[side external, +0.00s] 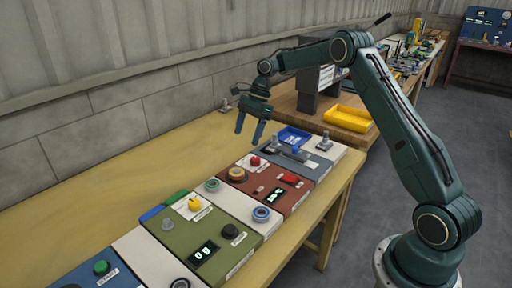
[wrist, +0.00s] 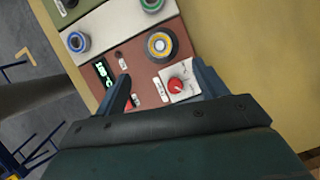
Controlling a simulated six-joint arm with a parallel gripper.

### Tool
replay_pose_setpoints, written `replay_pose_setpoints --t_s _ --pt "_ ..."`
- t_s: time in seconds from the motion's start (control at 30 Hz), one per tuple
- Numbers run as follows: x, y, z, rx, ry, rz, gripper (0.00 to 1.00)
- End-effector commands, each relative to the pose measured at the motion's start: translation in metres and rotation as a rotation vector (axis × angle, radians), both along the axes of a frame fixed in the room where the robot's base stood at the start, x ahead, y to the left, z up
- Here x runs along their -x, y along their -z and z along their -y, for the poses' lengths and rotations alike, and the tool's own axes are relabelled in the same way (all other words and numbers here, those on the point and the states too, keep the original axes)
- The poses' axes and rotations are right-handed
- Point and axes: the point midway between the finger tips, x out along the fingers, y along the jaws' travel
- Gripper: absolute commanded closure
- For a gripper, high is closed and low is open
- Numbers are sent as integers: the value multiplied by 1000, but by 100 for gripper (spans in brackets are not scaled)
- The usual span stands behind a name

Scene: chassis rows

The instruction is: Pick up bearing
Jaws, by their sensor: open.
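My gripper (side external: 249,132) is open and empty, pointing down above the back of the panel row, apart from both bearings.
The green panel (side external: 190,236) has a yellow knob (side external: 194,204).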

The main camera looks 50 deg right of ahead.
Motion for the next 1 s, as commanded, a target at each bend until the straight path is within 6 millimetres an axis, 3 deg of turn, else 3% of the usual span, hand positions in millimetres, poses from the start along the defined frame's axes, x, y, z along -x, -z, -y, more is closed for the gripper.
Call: replay_pose_setpoints --t_s 0.5,1.0 --pt "-5 63 -26 0 -2 1 28" --pt "-6 79 -31 0 -1 -1 28"
